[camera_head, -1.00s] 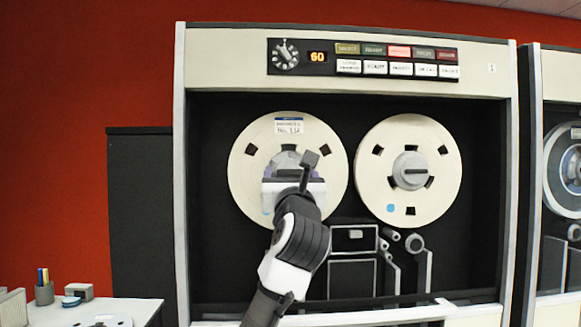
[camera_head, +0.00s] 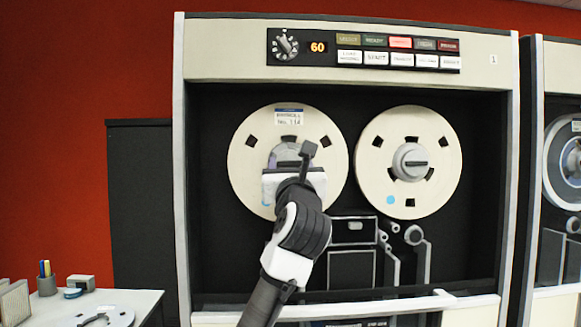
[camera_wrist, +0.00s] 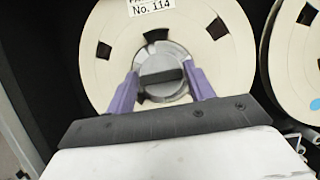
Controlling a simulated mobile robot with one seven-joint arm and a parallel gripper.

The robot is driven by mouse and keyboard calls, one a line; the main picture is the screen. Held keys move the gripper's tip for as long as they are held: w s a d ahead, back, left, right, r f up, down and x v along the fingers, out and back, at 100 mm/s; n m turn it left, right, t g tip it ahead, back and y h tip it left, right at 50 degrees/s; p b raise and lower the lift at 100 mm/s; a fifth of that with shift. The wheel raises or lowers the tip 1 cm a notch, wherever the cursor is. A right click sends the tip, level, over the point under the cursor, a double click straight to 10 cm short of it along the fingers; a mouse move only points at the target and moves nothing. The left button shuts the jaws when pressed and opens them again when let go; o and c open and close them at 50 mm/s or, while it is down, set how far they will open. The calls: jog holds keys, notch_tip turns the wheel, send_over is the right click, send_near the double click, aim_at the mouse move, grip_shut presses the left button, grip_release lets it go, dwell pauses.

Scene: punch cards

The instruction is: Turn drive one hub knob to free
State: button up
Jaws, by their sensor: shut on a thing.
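Drive one (camera_head: 347,20), marked "1" at upper right, carries two cream reels. My gripper (camera_head: 289,165) is at the hub of the left reel (camera_head: 240,160) and hides most of that hub in the head view. In the wrist view, the purple fingers (camera_wrist: 160,75) are on either side of the round grey hub knob (camera_wrist: 152,56), shut on it. The knob's dark bar (camera_wrist: 162,77) lies roughly level, slightly tilted. The left reel bears a label (camera_head: 289,116) reading No. 114. No marking for free is readable.
The right reel (camera_head: 375,180) has its own grey hub (camera_head: 411,162) with a level bar. Above are a dial (camera_head: 284,45), a display reading 60 and rows of buttons. A second drive (camera_head: 560,70) stands at right. A white desk (camera_head: 70,310) is at lower left.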

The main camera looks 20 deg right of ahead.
jog(key=n+y, duration=0.1)
jog(key=n, duration=0.2)
jog(key=n+y, duration=0.2)
jog(key=n, duration=0.1)
jog(key=shift+d+r+n+y, duration=0.1)
jog(key=shift+n+y, duration=0.2)
jog(key=n+y, duration=0.1)
jog(key=n, duration=0.2)
jog(key=n+y+p, duration=0.1)
jog(key=n, duration=0.2)
jog(key=shift+g+y, duration=0.3)
jog(key=n+g+y+p, duration=0.1)
jog(key=n, duration=0.4)
jog(key=shift+d+r, duration=0.1)
jog(key=shift+r, duration=0.05)
jog(key=shift+n+g+p, duration=0.6)
jog(key=shift+n+g, duration=0.4)
jog(key=shift+n, duration=1)
jog(key=o, duration=0.9)
